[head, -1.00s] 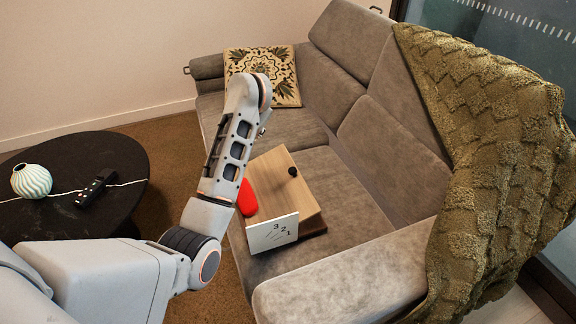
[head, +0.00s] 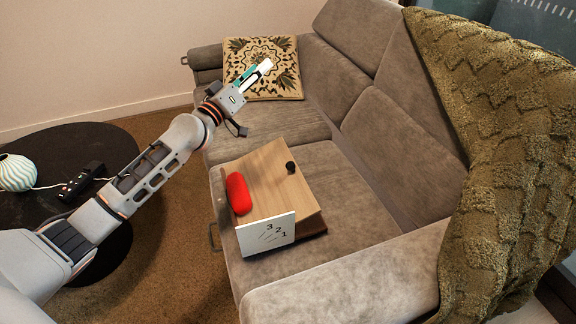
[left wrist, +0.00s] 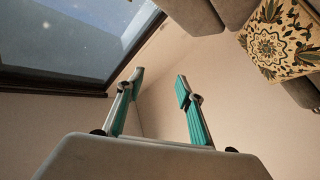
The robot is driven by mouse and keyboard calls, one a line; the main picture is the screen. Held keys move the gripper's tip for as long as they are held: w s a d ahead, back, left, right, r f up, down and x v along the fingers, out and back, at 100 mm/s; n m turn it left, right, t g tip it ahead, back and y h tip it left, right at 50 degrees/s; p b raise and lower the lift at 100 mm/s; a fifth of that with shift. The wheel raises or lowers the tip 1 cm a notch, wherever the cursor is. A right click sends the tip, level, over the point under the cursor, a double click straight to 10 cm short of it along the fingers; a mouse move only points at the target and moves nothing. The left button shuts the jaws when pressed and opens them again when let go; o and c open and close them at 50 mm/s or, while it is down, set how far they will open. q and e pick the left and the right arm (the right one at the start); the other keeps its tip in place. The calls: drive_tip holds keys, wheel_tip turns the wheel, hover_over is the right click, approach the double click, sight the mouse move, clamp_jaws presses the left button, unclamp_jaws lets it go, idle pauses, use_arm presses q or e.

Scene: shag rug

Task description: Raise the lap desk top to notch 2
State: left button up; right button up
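The lap desk has a light wood top (head: 272,178) and sits on the sofa seat. A white side panel (head: 250,243) on its near end carries the numbers 3, 2, 1 with slanted lines. A black knob (head: 291,167) is on the top near its right edge. A dark base (head: 314,228) shows under the near right corner. I cannot tell which notch, if any, holds the top. My left gripper (head: 259,73) is beyond the desk, in front of the patterned cushion. The left wrist view shows its fingers (left wrist: 159,82) apart and empty. My right gripper is out of view.
A red rounded case (head: 238,193) lies on the desk top's left side. The grey sofa's armrest (head: 345,285) is nearest; a patterned cushion (head: 262,58) lies at the far end. A green throw (head: 500,150) hangs at right. A round black table (head: 110,150) stands left.

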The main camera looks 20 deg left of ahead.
use_arm(q)
drive_tip(key=s+d+f+m+g+h+b, duration=0.1)
drive_tip(key=s+d+f+m+g+h, duration=0.2)
drive_tip(key=f+m, duration=0.25)
drive_tip(key=s+d+f+m+g+h, duration=0.2)
drive_tip(key=d+f+m+g+h, duration=0.15)
drive_tip(key=f, duration=0.35)
drive_tip(key=m+g, duration=0.4)
approach(289, 165)
drive_tip(key=shift+w+d+b, duration=0.25)
drive_tip(key=shift+w+b, duration=0.2)
drive_tip(key=shift+w, duration=0.15)
drive_tip(key=shift+d+f+m+g, duration=0.15)
drive_tip(key=shift+f+m+g, duration=0.05)
drive_tip(key=shift+m+g, duration=0.1)
drive_tip(key=x, duration=0.5)
drive_tip(key=shift+w+d+f, duration=0.15)
drive_tip(key=shift+w+d, duration=0.1)
drive_tip(key=shift+w, duration=0.05)
drive_tip(key=shift+b+x, duration=0.35)
drive_tip(key=shift+x, duration=0.45)
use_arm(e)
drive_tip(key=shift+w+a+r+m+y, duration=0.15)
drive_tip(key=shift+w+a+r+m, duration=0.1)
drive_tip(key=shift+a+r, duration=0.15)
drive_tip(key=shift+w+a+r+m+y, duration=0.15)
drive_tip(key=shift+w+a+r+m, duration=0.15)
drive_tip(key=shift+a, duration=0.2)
use_arm(q)
drive_tip(key=shift+c, duration=0.4)
